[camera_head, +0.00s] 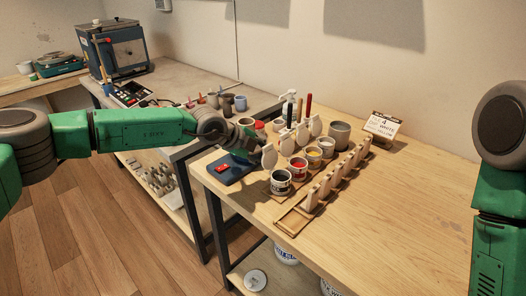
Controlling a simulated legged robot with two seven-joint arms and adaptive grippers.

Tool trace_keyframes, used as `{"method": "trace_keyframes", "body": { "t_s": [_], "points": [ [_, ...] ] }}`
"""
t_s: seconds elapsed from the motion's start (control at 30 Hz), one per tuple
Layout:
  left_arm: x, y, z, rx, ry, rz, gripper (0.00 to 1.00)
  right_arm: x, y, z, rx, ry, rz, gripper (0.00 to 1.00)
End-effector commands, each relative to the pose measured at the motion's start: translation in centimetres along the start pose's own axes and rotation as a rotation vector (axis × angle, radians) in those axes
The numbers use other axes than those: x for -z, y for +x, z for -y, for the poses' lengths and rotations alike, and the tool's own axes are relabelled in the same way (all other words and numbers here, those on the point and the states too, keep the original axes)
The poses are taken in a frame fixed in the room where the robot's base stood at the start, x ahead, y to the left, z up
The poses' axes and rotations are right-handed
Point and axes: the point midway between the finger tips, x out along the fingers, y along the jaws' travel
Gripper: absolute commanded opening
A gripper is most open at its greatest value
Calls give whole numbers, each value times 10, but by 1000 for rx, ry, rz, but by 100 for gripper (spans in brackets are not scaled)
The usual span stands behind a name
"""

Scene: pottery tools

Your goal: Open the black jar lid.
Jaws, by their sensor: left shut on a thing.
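The black jar (281,183) is the nearest in a row of small paint jars on the wooden table; dark paint shows in its open mouth. Its pale lid (269,157) stands upright at the jar's back left edge. My left gripper (259,144) reaches in from the left and is shut on the lid's upper part. The fingertips are small and partly hidden behind the lid. My right arm shows at the right edge, but its gripper is out of view.
Jars with red (298,168) and yellow (314,155) paint stand behind, with upright pale lids. A wooden rack (292,220) lies to the right. A dark blue tray (231,170) with a red item lies left. The table's right side is clear.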

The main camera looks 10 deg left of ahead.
Motion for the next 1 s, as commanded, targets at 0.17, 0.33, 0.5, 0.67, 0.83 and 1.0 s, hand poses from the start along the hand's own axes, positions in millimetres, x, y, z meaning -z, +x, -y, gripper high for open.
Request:
{"method": "trace_keyframes", "body": {
  "t_s": [0.17,0.33,0.5,0.67,0.83,1.0],
  "points": [
    [-4,-1,1,4,-1,6,0,0,0,0,0,0,0,40],
    [-4,-1,1,3,-1,6,37,0,0,0,0,0,0,40],
    [-2,-1,1,2,-1,4,37,0,0,0,0,0,0,40],
    [-1,-2,1,2,0,3,37,-2,0,0,0,0,-2,40],
    [-2,-20,1,3,1,4,37,-3,-1,0,0,0,-3,40],
    [-3,-56,1,4,0,3,37,-3,-1,0,0,0,-3,40]
  ]
}}
